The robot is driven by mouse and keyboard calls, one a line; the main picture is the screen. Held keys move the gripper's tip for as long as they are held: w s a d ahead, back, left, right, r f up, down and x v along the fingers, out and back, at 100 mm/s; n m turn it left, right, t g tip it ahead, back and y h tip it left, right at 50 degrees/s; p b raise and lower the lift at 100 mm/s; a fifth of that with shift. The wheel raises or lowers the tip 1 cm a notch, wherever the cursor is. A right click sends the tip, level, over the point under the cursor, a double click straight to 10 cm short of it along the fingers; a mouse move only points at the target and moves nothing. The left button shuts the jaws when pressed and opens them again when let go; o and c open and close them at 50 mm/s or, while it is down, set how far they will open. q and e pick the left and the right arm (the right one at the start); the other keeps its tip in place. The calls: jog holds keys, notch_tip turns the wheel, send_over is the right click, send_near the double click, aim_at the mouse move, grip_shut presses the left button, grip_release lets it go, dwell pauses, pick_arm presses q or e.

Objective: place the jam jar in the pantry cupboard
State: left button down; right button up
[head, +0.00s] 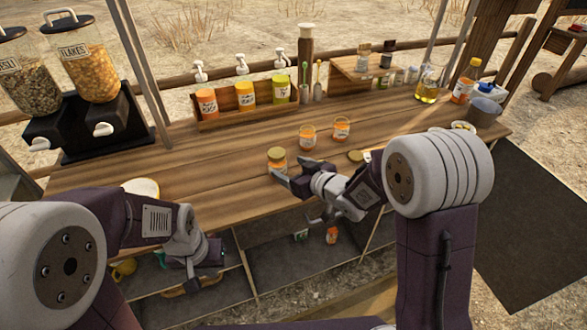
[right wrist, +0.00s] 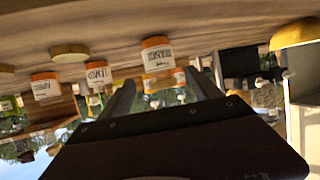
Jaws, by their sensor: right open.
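A jar with a gold lid and an orange band (head: 277,158) stands on the wooden counter; its label is too small to read in the head view, so I cannot confirm it is the jam jar. My right gripper (head: 288,168) is open and empty, with its fingers just in front of this jar. The right wrist view looks upside down; a jar with a white label (right wrist: 157,58) shows between the open fingers (right wrist: 163,92). My left gripper (head: 192,262) hangs low at the counter's front; its jaws are unclear. No cupboard can be surely picked out as the pantry cupboard.
Two more orange jars, one nearer (head: 308,138) and one farther (head: 342,128), stand behind. A gold disc (head: 355,156) lies right of my gripper. Open compartments (head: 285,265) with small items lie under the counter. A pump-bottle rack (head: 237,112) and cereal dispensers (head: 85,65) stand at the back left.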

jog(key=shift+s+d+r, duration=0.25)
jog(key=shift+s+d, duration=0.1)
jog(key=shift+s, duration=0.2)
